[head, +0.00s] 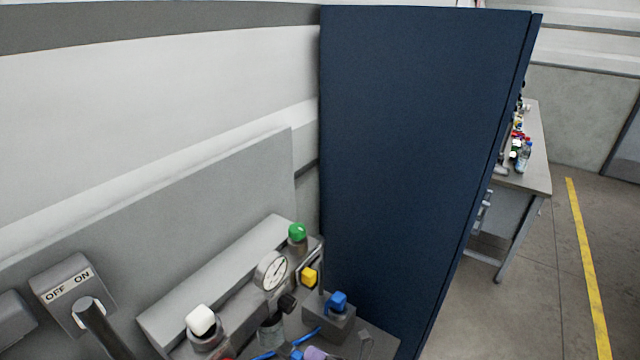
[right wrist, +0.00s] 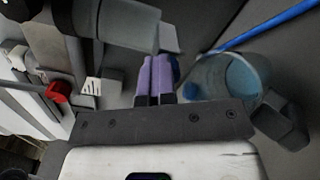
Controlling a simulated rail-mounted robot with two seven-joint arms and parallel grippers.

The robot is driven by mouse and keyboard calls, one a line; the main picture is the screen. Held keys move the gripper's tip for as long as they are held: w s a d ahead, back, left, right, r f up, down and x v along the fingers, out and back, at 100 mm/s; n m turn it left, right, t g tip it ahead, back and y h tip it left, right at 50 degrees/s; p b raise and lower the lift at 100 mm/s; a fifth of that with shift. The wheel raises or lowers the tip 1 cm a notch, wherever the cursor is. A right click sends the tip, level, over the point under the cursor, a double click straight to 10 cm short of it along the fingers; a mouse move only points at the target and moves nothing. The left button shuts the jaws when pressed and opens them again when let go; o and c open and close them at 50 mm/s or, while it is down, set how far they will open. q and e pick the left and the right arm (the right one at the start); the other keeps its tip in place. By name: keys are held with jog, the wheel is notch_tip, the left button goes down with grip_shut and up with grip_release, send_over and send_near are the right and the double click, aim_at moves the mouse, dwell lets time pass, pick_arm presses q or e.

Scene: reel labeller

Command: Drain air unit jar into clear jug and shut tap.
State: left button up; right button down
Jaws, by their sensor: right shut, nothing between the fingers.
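My right gripper, with purple fingers, shows at the bottom edge of the head view (head: 315,353) and in the middle of the right wrist view (right wrist: 155,78). Its fingers are together and empty. In the right wrist view, a clear round vessel (right wrist: 245,68), apparently the jug, is right of the fingers and apart from them, with blue showing inside. A dark cylinder with a grey end (right wrist: 115,20), possibly the air unit jar, is above the fingers. In the head view, the air unit has a round gauge (head: 270,271). I cannot make out the tap. My left gripper is not in view.
A blue hose (right wrist: 265,27) runs past the vessel. Green (head: 297,232), yellow (head: 309,276), white (head: 201,319) and blue (head: 336,301) knobs crowd the unit. A tall blue cabinet (head: 415,150) stands behind. A workbench (head: 530,182) is farther right, beside open floor.

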jog(key=shift+w+a+r, duration=0.1)
jog(key=shift+w+r, duration=0.05)
jog(key=shift+r, duration=0.35)
jog(key=shift+w+a+r, duration=0.1)
jog(key=shift+r, duration=0.35)
jog(key=shift+f+p+v, duration=0.15)
jog(key=shift+p+v, duration=0.3)
jog(key=shift+v, duration=0.95)
jog(key=shift+f+p+v, duration=0.2)
jog(key=shift+p+v, duration=0.25)
jog(key=shift+v, duration=0.95)
jog(key=shift+w+d, duration=0.15)
